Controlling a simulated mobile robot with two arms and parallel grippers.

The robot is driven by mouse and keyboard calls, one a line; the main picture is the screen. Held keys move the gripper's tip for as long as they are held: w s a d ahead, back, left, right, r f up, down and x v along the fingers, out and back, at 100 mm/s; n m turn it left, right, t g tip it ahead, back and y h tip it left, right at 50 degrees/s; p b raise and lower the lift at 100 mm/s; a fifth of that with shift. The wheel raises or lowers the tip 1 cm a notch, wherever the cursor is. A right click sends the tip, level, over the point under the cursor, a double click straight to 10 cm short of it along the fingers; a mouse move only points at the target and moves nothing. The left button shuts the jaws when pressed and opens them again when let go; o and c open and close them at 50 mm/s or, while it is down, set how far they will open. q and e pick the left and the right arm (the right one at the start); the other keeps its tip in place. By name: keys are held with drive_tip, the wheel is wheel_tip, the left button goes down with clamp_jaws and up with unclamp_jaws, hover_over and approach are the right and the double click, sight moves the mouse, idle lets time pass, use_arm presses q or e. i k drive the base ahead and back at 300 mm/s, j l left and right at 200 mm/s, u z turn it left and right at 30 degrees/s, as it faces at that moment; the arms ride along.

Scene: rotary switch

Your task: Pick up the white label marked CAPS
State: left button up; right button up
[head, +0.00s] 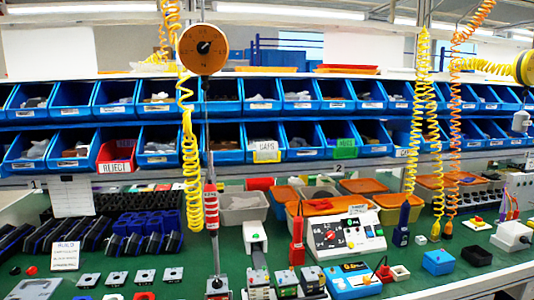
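A label that reads CAPS (266,145) is on the front of a blue bin in the lower bin row, near the middle of the head view. It looks whitish with a yellowish tint. A second, smaller pale label (405,153) is on a bin further right, partly behind a yellow coiled hose; its lettering is too small to read surely. Neither of my grippers shows in the head view.
Two rows of blue bins (230,108) span the back. A red REJECT bin (117,154) and a green label (345,148) are in the lower row. Coiled yellow hoses (191,160) and a red hanging tool (211,193) hang in front. The green bench (195,262) is crowded.

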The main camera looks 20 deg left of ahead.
sight(266, 151)
drive_tip(key=i+l+u, duration=0.25)
drive_tip(key=u, duration=0.15)
drive_tip(key=i+l+u, duration=0.15)
drive_tip(key=l+u, duration=0.25)
drive_tip(key=i+l+u, duration=0.15)
drive_tip(key=l+u, duration=0.2)
